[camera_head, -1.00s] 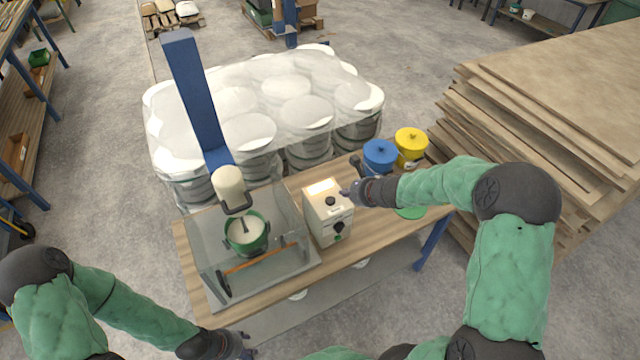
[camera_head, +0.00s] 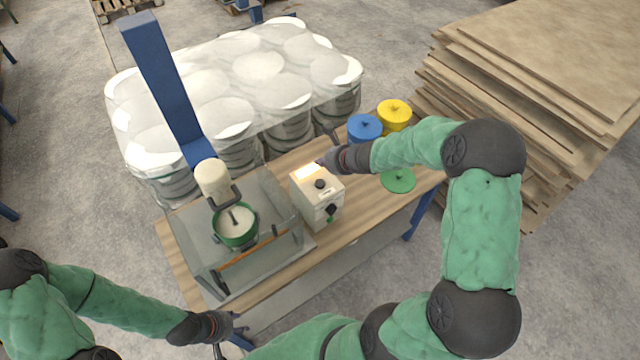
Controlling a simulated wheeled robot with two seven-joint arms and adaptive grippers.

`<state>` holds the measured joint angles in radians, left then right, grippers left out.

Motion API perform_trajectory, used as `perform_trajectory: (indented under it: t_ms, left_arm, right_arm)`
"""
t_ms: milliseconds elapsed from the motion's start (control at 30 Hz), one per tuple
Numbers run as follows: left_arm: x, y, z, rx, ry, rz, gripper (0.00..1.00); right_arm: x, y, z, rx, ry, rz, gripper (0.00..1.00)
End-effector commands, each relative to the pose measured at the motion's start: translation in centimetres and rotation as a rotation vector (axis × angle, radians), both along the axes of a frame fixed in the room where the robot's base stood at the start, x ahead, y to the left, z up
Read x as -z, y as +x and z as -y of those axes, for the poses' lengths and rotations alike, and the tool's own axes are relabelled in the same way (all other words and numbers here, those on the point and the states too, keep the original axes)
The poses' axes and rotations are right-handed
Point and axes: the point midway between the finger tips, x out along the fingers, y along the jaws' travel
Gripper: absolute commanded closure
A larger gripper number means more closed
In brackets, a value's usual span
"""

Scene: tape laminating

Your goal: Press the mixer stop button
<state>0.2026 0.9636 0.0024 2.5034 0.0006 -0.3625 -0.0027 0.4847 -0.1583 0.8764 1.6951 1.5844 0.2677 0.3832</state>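The mixer control box (camera_head: 308,194) is cream-coloured and stands on the wooden table. It has a lit panel on top, a black knob (camera_head: 320,184) and a black switch with a green part (camera_head: 331,213) on its front. I cannot tell which control is the stop button. The mixer (camera_head: 212,180) stands left of the box, over a green bucket (camera_head: 236,226) inside a clear guard. My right gripper (camera_head: 325,161) is just behind the box's upper right edge; its fingers are too small to read. My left gripper (camera_head: 238,325) is off the table's front edge, with its fingers apart.
A blue pot (camera_head: 364,128) and a yellow pot (camera_head: 394,114) stand behind my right forearm. A green lid (camera_head: 398,180) lies on the table's right end. Wrapped white buckets (camera_head: 258,68) stand behind the table, and stacked boards (camera_head: 560,70) stand at right.

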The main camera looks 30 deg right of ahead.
Motion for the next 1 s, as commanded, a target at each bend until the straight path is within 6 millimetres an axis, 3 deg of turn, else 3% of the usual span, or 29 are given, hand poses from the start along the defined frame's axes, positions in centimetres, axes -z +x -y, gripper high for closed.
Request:
perform_trajectory:
  t_ms: [500,700,1000]
  left_arm:
    - [5.5,0.0,0.0,0.0,0.0,0.0,0.6]
    - [6.6,0.0,0.0,0.0,0.0,0.0,0.6]
    - [6.5,0.0,0.0,0.0,0.0,0.0,0.6]
  right_arm:
    - [6.5,0.0,0.0,-0.001,-0.001,0.0,1.0]
    - [7.5,0.0,0.0,-0.001,-0.001,0.0,1.0]
    - [7.4,0.0,0.0,-0.001,-0.001,0.0,1.0]
